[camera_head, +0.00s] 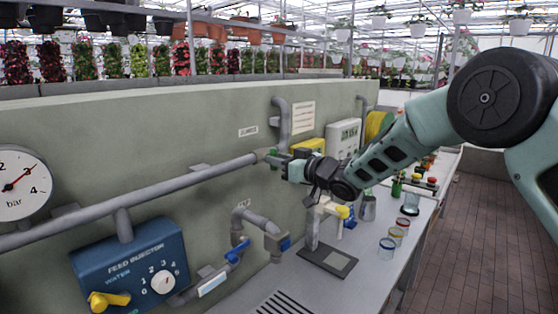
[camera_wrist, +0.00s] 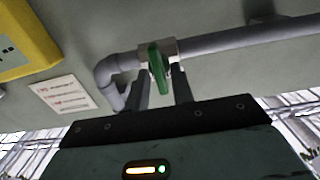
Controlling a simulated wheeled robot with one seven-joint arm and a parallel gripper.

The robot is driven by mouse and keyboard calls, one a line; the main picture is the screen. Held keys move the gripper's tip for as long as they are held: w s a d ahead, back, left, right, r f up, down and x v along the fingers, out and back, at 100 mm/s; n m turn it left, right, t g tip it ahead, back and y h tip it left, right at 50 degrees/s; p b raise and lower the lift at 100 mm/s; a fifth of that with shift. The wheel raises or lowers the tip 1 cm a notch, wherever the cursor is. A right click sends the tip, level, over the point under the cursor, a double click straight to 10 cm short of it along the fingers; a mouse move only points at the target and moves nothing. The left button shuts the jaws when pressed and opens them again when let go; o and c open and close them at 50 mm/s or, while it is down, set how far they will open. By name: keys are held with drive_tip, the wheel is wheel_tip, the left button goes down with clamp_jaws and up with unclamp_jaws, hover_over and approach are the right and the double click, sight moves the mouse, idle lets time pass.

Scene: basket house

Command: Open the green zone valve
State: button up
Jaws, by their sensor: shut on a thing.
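The green zone valve (camera_wrist: 158,68) is a green lever handle on a pale valve body in a grey pipe, seen at the centre of the wrist view. In the wrist view the handle stands across the pipe. My gripper (camera_wrist: 162,76) has its two dark fingers on either side of the handle and is shut on it. In the head view my gripper (camera_head: 284,166) is at the end of the long grey wall pipe. The valve (camera_head: 271,152) is partly hidden there by my gripper.
A pressure gauge (camera_head: 20,183) and a blue feed injector box (camera_head: 130,268) are on the wall at left. Blue-handled taps (camera_head: 238,250) sit below. A yellow box (camera_head: 308,147) is close behind my gripper. Glasses (camera_head: 387,248) stand on the bench at right.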

drive_tip(key=shift+f+b, duration=0.15)
drive_tip(key=shift+b, duration=0.3)
drive_tip(key=shift+s+a+f+n+b, duration=0.1)
drive_tip(key=shift+s+n+b, duration=0.05)
drive_tip(key=shift+n+b, duration=4.75)
drive_tip(key=shift+s+a+f+n+b, duration=0.1)
drive_tip(key=shift+n+b, duration=4)
drive_tip(key=shift+b, duration=1.5)
drive_tip(key=o, duration=0.7)
